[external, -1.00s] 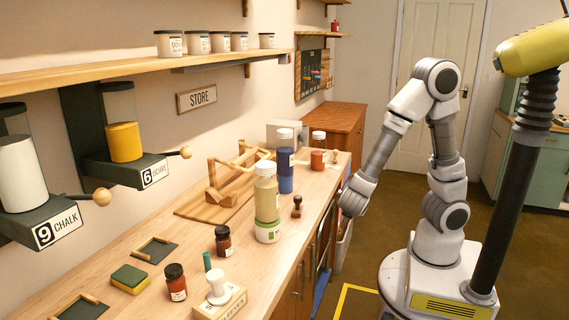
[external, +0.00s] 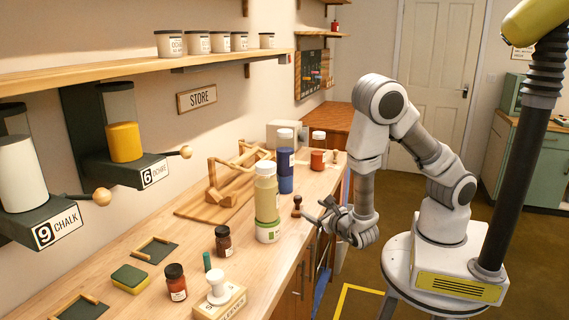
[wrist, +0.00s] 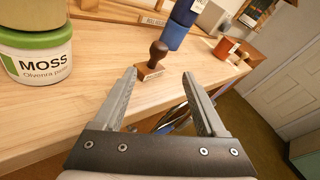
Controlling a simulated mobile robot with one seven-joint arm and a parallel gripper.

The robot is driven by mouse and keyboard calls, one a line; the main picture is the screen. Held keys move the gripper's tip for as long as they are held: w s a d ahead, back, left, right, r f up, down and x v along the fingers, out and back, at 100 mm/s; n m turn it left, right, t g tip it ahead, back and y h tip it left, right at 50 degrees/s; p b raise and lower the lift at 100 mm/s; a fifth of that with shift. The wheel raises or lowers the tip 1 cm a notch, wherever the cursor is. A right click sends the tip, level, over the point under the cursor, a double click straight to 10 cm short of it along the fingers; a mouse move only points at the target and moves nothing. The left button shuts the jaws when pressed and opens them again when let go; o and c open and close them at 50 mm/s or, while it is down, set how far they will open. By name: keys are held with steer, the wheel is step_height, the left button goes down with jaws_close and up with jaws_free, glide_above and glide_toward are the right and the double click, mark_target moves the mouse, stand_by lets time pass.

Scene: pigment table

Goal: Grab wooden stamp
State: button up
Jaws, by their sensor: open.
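The wooden stamp (external: 297,206) stands upright on the worktop near its front edge, to the right of the moss jar. In the wrist view the stamp (wrist: 155,62) has a dark brown knob handle and a lighter wooden base. My gripper (external: 318,212) is at the worktop's edge, just right of the stamp. In the wrist view my gripper (wrist: 160,78) is open and empty, its two fingers pointing towards the stamp. The stamp shows just beyond the fingertips, between their lines and nearer the left finger. I see no contact.
The moss jar (wrist: 32,50) stands close to the left of the stamp. A blue bottle (wrist: 180,25) stands behind it, with an orange-brown jar (external: 317,160) farther back. The wooden worktop (wrist: 85,92) is bare around the stamp.

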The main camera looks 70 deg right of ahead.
mark_target(298, 205)
steer(key=x, duration=0.7)
steer(key=shift+w+d, duration=0.15)
steer(key=shift+w, duration=0.05)
steer(key=x, duration=0.5)
steer(key=shift+w+r+p, duration=0.25)
steer(key=shift+w+p, duration=0.1)
steer(key=shift+w, duration=0.1)
jaws_close()
